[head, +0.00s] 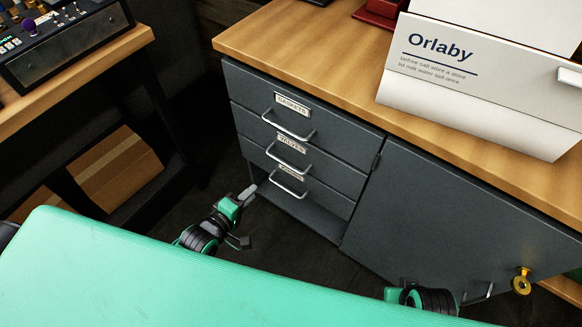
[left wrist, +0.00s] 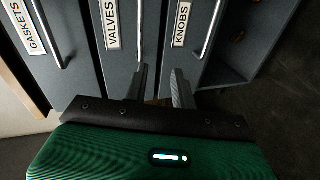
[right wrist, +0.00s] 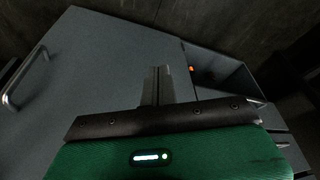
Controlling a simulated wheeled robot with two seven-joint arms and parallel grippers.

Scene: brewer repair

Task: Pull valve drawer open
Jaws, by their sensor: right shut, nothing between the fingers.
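The valves drawer (head: 325,170) is the middle of three stacked drawers in the dark grey cabinet and looks shut, flush with its neighbours. Its bar handle (head: 288,164) sits below a white label. In the left wrist view its VALVES label (left wrist: 111,24) is readable and its handle (left wrist: 140,25) runs down towards one fingertip. My left gripper (head: 250,216) is open, low in front of the drawers. In the left wrist view its fingers (left wrist: 161,80) spread between the valves and knobs handles, with nothing visibly gripped. My right gripper (right wrist: 157,80) is shut and empty near the cabinet door.
The gaskets drawer (head: 345,143) is above and the knobs drawer (head: 325,197) below. An open shelf space lies under them. The cabinet door (head: 440,215) is at the right, with a brass knob-like piece (head: 521,280) near it. A green surface (head: 180,270) fills the foreground.

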